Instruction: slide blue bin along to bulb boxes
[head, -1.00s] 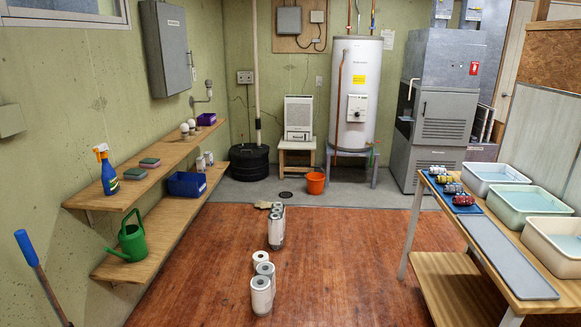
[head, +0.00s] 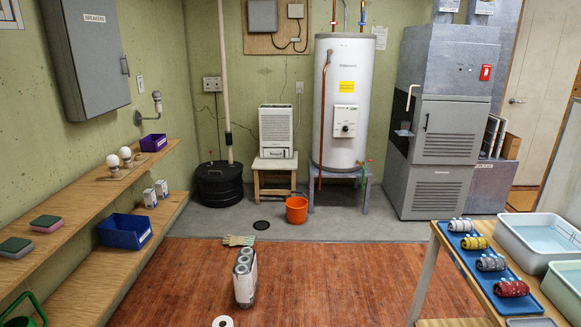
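The blue bin (head: 125,232) sits on the lower wooden shelf at the left wall. It is open-topped and looks empty. Two small white bulb boxes (head: 155,194) stand on the same shelf farther back, apart from the bin with bare shelf between them. A purple bin (head: 153,143) sits on the upper shelf. Neither of my grippers shows in the head view.
Sponges (head: 46,223) and bulbs on a holder (head: 119,158) occupy the upper shelf (head: 85,195). A table with a blue tray (head: 475,262) stands right. The wooden floor between is mostly clear.

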